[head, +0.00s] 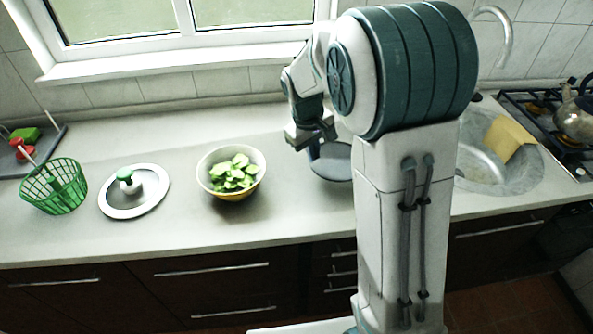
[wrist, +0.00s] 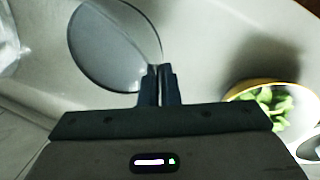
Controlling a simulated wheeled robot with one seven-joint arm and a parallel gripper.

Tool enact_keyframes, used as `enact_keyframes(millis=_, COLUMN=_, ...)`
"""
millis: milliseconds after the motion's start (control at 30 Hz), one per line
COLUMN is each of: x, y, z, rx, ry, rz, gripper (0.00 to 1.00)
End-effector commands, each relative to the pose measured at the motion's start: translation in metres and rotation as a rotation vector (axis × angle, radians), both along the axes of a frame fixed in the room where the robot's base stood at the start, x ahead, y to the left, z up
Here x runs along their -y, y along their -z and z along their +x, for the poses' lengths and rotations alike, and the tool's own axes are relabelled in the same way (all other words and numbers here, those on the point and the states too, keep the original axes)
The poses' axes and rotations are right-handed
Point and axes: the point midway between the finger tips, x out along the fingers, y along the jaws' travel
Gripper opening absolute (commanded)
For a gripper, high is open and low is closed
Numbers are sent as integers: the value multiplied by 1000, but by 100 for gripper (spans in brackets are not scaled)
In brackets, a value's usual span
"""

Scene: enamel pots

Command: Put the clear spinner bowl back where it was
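The clear spinner bowl (head: 331,163) is see-through and looks grey. It is at the counter below my gripper, partly hidden by my arm in the head view. In the wrist view the clear bowl (wrist: 112,48) shows as a large round outline just beyond the fingers. I cannot tell whether the bowl touches the counter.
A green basket (head: 54,190), a spinner lid (head: 134,191) with a green knob and a bowl of sliced greens (head: 231,173) stand to the left. Counter between greens and lid is clear.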

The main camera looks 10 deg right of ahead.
Motion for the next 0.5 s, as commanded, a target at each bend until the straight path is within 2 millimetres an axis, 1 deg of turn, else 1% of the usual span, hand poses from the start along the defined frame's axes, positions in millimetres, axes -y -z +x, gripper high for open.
enact_keyframes(millis=33, x=-12, y=5, z=0, rx=-3, ry=-4, rz=-2, gripper=0)
enact_keyframes(millis=100, x=-26, y=13, z=2, rx=-2, ry=-4, rz=-1, gripper=0)
enact_keyframes(millis=200, x=-41, y=23, z=4, rx=-1, ry=-2, rz=-2, gripper=0)
enact_keyframes(millis=300, x=-50, y=29, z=5, rx=1, ry=1, rz=-1, gripper=0)
enact_keyframes(millis=367, x=-52, y=31, z=5, rx=1, ry=2, rz=-1, gripper=0)
enact_keyframes(millis=433, x=-53, y=37, z=5, rx=-1, ry=3, rz=-1, gripper=0)
enact_keyframes(millis=500, x=-53, y=47, z=5, rx=-3, ry=4, rz=-2, gripper=0)
